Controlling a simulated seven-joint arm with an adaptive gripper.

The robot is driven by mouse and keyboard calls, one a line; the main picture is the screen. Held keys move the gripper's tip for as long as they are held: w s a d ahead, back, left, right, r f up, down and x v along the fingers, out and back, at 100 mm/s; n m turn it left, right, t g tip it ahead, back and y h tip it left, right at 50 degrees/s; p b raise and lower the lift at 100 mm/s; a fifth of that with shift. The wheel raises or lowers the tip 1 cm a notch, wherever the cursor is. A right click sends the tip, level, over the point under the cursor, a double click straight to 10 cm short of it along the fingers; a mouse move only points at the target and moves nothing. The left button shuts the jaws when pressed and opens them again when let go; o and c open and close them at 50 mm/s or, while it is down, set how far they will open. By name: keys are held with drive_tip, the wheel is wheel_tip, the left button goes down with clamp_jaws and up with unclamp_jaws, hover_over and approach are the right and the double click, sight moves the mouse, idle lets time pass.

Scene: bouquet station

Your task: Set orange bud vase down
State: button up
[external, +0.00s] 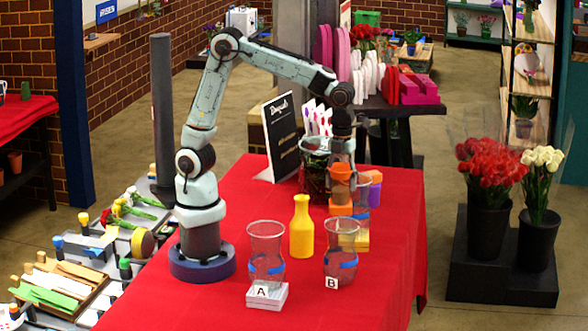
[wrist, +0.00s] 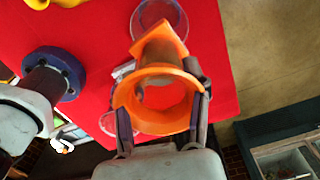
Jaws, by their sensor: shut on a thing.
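My gripper (external: 342,150) points down near the far right part of the red table and is shut on the orange bud vase (external: 341,172). In the wrist view, the vase's round rim (wrist: 128,98) sits between the two fingers of my gripper (wrist: 162,105). A squarish orange part (external: 341,210) shows below the vase; its corner also shows in the wrist view (wrist: 160,42). I cannot tell if it belongs to the vase, or whether the vase touches the table. The red tabletop (external: 215,300) is under it.
A yellow vase (external: 301,232) stands nearer the camera, between clear glass vases A (external: 266,240) and B (external: 341,240). A purple item (external: 375,194) and another clear vessel are close to the right. A black sign (external: 281,136) stands behind left. The front tabletop has free room.

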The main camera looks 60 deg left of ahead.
drive_tip(key=w+a+n, duration=0.2)
drive_tip(key=a+n, duration=0.6)
drive_tip(key=a, duration=1.2)
drive_tip(key=s+a+n, duration=0.7)
drive_tip(key=s+a, duration=0.3)
drive_tip(key=a, duration=0.3)
drive_tip(key=shift+w+a+f, duration=1.15)
drive_tip(key=shift+w+f, duration=0.75)
drive_tip(key=shift+f, duration=1.25)
drive_tip(key=shift+w+a+f, duration=1.2)
drive_tip(key=shift+w+f, duration=0.65)
drive_tip(key=shift+f, duration=1.35)
drive_tip(key=shift+w+a+f, duration=1.15)
drive_tip(key=shift+w+f, duration=0.75)
drive_tip(key=shift+f, duration=1.25)
drive_tip(key=shift+f, duration=0.15)
